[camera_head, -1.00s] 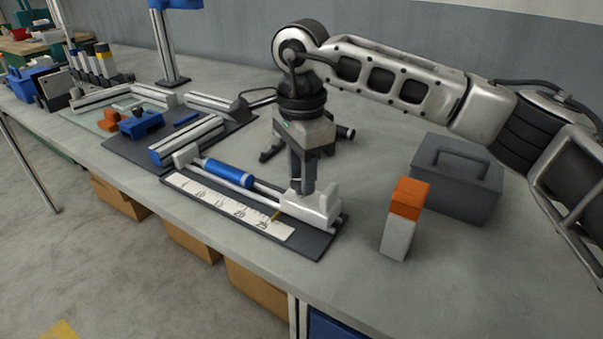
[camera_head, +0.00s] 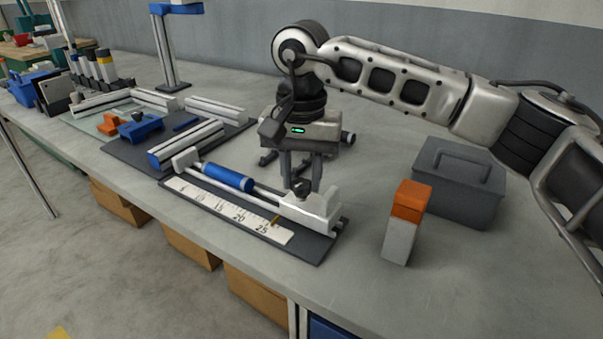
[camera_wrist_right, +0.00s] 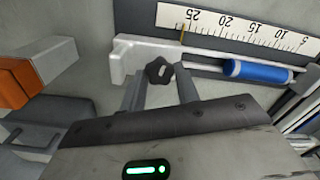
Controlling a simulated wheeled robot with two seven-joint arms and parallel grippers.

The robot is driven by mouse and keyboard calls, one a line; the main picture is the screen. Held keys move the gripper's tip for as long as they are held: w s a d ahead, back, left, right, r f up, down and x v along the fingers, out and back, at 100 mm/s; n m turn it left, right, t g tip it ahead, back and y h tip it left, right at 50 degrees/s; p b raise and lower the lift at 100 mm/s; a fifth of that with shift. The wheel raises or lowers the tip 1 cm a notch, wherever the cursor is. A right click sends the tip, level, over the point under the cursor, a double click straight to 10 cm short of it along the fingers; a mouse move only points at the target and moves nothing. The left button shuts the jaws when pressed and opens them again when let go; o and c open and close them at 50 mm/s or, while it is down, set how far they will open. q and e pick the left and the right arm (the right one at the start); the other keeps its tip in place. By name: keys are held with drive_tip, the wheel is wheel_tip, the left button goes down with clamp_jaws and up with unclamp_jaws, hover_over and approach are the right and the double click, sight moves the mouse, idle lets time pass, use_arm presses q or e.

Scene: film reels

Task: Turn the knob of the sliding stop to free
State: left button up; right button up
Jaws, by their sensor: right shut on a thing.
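The sliding stop (camera_head: 318,207) is a pale grey block at the right end of the rail fixture; it also shows in the right wrist view (camera_wrist_right: 128,52). Its knob (camera_wrist_right: 159,70) is black and lobed, with a pale line on top, and shows small and dark in the head view (camera_head: 301,188). My right gripper (camera_head: 301,180) points down over the stop and is shut on the knob, one finger on each side; its fingers show in the right wrist view (camera_wrist_right: 160,82). I can read no free or locked label. My left gripper is not in view.
A white scale (camera_head: 200,196) lies along the rail, with a yellow pointer (camera_head: 275,221) near 25. A blue cylinder (camera_head: 228,177) sits on the rail. An orange-and-white block (camera_head: 400,240) and a grey toolbox (camera_head: 462,205) stand to the right. The bench front right is clear.

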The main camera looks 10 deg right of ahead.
sight(301, 183)
drive_tip(key=shift+r+n, duration=0.15)
drive_tip(key=shift+n, duration=1.05)
drive_tip(key=o, duration=1)
drive_tip(key=shift+c, duration=0.2)
use_arm(q)
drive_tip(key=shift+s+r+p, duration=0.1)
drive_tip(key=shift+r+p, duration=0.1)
drive_tip(key=shift+p, duration=0.55)
use_arm(e)
wheel_tip(301, 183, up, 16)
